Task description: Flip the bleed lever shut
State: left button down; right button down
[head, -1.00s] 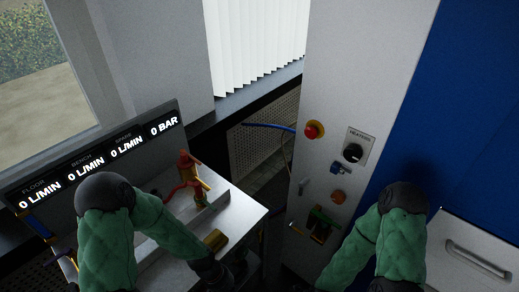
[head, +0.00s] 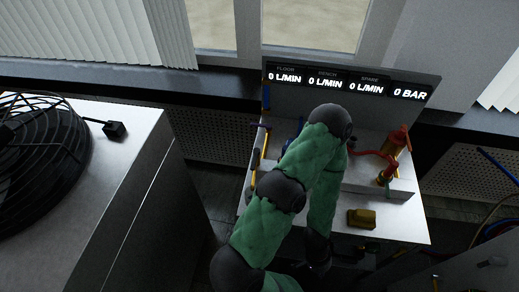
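A bench station (head: 410,229) stands at centre right with small fittings on it. A red-handled fitting on a yellow body (head: 397,142) stands at its back right, joined to a red hose. A smaller green and red fitting (head: 386,174) is in front of it. I cannot tell which part is the bleed lever. My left arm, in a green sleeve, crosses in front of the bench's left part. My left gripper (head: 318,262) hangs low at the bench's front edge, dark and small, so its fingers cannot be read. My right gripper is not in view.
A display (head: 350,83) at the back of the bench reads 0 L/MIN three times and 0 BAR. A brass-coloured block (head: 362,218) sits near the front. A white cabinet (head: 110,190) with a black caged fan (head: 40,160) stands left. Dark floor lies between.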

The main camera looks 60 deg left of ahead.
aim_at(256, 151)
jog(key=u, duration=2)
